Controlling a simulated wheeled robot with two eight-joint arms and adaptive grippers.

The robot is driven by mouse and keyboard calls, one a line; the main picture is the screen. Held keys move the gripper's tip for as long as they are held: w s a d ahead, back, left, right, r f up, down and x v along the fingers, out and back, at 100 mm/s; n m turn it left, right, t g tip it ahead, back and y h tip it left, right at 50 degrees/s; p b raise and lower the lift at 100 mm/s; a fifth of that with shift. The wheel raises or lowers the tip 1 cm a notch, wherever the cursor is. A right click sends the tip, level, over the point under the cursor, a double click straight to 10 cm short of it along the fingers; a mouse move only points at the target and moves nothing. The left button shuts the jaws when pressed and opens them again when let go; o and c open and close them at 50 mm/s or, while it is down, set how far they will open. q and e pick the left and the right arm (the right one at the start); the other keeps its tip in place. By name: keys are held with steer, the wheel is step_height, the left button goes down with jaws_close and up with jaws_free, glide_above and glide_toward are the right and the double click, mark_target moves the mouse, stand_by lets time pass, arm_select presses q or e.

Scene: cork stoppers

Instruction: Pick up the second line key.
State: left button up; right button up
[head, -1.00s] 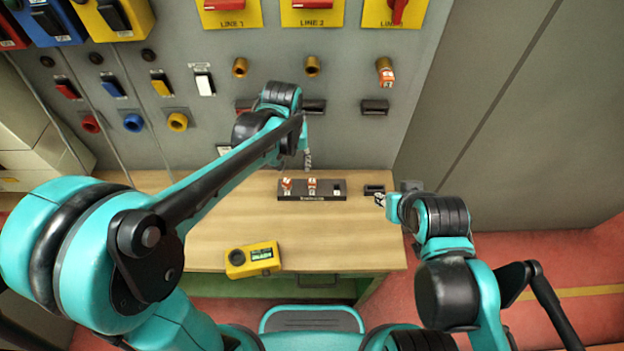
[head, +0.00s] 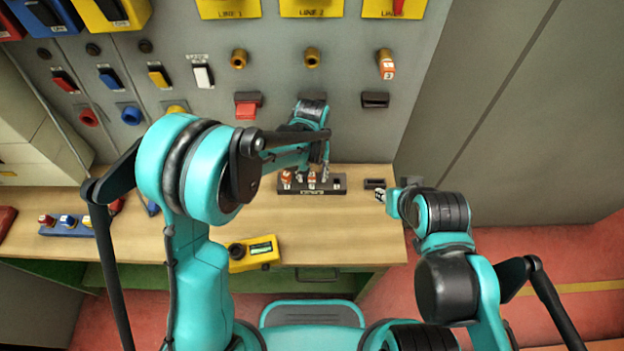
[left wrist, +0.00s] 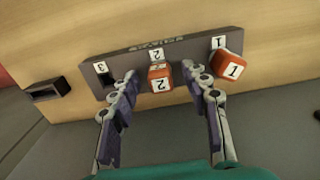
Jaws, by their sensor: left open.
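The second line key, an orange block with a white face marked 2, stands in the middle slot of the dark key rack (head: 328,187). It shows in the head view (head: 312,180) and in the left wrist view (left wrist: 160,78). My left gripper (head: 321,176) is open above the rack, its fingers on either side of key 2 in the left wrist view (left wrist: 160,84). I cannot tell whether they touch it. Key 1 (left wrist: 231,66) stands in the slot beside it. Slot 3 (left wrist: 106,77) is empty. My right gripper (head: 383,197) is at the table's right side; its jaws are unclear.
A small black holder (head: 374,184) lies right of the rack. A yellow device (head: 252,254) lies near the table's front edge. A blue rack (head: 67,225) with several small pieces stands at the left. The panel behind has yellow LINE plates; key 3 (head: 386,66) sits in a lock there.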

arm_select(q)
steer(key=shift+f, duration=0.15)
jaws_close()
